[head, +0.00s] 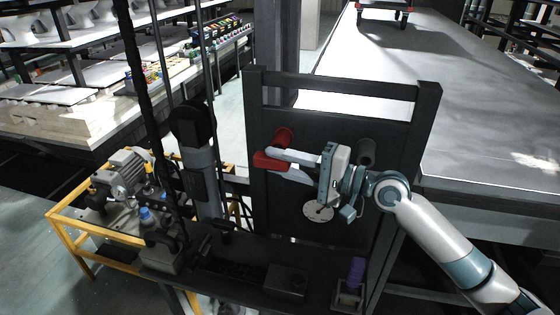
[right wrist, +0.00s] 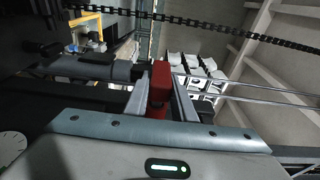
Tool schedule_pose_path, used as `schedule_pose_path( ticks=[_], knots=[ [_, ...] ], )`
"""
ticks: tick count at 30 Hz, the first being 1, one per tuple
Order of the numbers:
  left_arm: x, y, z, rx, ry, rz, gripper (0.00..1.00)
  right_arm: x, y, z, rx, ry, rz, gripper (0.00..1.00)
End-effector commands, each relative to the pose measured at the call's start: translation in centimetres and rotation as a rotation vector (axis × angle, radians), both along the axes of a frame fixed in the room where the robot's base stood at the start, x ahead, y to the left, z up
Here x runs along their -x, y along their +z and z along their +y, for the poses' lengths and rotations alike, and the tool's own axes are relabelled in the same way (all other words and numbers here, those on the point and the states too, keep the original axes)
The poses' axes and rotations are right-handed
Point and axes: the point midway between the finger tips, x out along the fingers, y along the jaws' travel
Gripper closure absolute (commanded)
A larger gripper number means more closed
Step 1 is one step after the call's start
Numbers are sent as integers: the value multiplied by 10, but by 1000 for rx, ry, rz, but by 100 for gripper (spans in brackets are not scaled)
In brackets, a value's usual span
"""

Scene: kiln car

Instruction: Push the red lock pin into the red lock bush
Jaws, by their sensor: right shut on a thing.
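The red lock pin (head: 267,161) shows as a red block at the fingertips of my right gripper (head: 282,162), in front of the dark upright panel. My right gripper is shut on it. In the right wrist view the red pin (right wrist: 159,84) sits between the two fingers. The red lock bush (head: 284,136) is a red cylinder on the panel, just above and behind the pin. The pin's far end is hidden, so I cannot tell whether it is in the bush. My left gripper is not in view.
The dark panel (head: 257,90) also carries a dark cylinder (head: 366,150) and a white round dial (head: 318,212) close to my right gripper. A purple object (head: 356,270) stands on the dark ledge below. A yellow-framed machine (head: 75,214) stands at left.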

Motion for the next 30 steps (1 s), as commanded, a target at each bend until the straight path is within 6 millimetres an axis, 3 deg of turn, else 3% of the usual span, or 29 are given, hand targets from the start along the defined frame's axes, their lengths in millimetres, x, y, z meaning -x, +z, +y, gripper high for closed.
schedule_pose_path(
  ticks=[30],
  knots=[
    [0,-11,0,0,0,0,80,-13,1,-4,-1,0,-2,100]
  ],
)
